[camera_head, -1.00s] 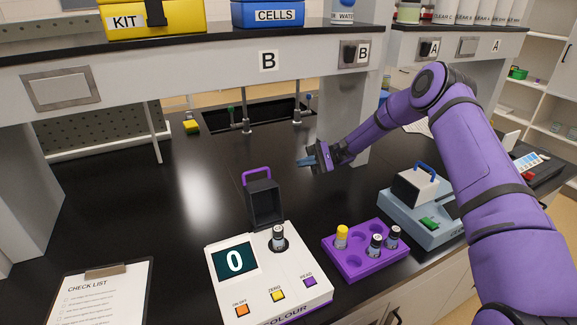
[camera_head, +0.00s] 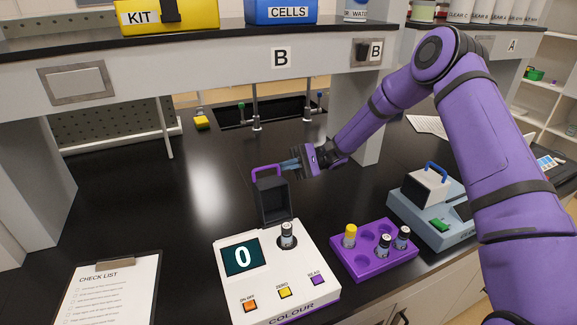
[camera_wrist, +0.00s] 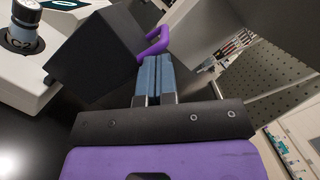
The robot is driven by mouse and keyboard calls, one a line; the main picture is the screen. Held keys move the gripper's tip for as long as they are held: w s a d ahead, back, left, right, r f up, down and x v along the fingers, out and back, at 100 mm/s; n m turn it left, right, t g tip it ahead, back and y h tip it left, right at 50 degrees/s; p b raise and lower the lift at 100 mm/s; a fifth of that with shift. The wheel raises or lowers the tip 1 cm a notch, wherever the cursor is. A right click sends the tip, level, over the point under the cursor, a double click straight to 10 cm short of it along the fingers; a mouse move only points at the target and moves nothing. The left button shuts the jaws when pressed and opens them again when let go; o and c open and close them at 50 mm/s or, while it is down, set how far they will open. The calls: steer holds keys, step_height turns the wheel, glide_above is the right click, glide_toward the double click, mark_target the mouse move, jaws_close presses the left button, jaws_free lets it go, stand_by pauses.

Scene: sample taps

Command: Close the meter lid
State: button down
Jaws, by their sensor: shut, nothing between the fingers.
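The white colour meter (camera_head: 265,270) stands on the black bench, with its screen reading 0. Its dark lid (camera_head: 272,199) stands open and upright at the back, with a purple handle (camera_head: 267,169) on top. A vial (camera_head: 287,235) with a dark cap sits in the meter's well; it also shows in the wrist view (camera_wrist: 24,35). My gripper (camera_head: 285,165) is shut and empty, with its blue fingers beside the lid's top, close to the handle. In the wrist view, the shut fingers (camera_wrist: 158,70) are just behind the lid (camera_wrist: 98,58), near the handle (camera_wrist: 152,43). I cannot tell whether they touch it.
A purple rack (camera_head: 374,258) with several vials stands right of the meter. A blue-grey instrument (camera_head: 435,215) with its own lid is further right. A checklist clipboard (camera_head: 110,285) lies at left. The shelf (camera_head: 200,65) overhangs the bench behind; the bench left of the lid is clear.

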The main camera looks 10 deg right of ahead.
stand_by(0.4)
steer(key=shift+s+d+r+n, duration=0.1)
steer(key=shift+s+r+n, duration=0.25)
steer(key=shift+n, duration=0.15)
